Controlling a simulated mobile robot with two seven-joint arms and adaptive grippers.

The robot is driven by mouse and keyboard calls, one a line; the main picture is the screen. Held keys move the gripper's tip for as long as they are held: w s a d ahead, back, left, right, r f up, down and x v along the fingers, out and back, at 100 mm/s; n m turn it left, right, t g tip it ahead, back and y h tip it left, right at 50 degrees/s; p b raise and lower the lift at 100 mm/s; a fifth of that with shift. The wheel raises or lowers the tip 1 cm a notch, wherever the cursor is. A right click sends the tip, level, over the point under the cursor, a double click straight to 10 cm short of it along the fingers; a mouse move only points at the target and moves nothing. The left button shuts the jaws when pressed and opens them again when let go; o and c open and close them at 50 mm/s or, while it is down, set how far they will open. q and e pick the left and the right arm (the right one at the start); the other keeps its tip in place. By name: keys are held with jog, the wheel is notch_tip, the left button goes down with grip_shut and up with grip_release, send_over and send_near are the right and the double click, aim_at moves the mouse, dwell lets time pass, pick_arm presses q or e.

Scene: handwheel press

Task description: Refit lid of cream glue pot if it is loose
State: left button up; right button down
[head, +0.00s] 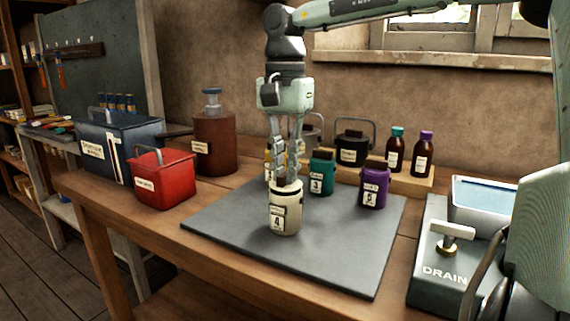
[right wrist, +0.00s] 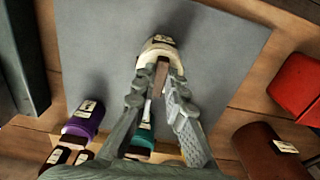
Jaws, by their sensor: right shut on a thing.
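The cream glue pot (head: 284,217), labelled 4, stands upright on the grey mat (head: 235,225). It also shows in the right wrist view (right wrist: 160,46). My right gripper (head: 285,183) reaches straight down over its top. Its fingers are shut on a brown piece (right wrist: 161,74) at the top of the pot, which looks like the lid's knob. The fingers hide most of the lid, and I cannot tell whether it sits flush or tilted. My left gripper is not in view.
A teal pot (head: 321,176) and a purple pot (head: 373,188) stand close behind and right. A red box (head: 163,181) and a brown bottle (head: 214,145) stand left of the mat. A DRAIN unit (head: 440,272) is at right. The mat's front is clear.

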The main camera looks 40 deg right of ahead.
dwell(0.3)
jog(key=c, duration=1)
grip_release()
jog(key=shift+r+p, duration=1.2)
jog(key=shift+r, duration=2.35)
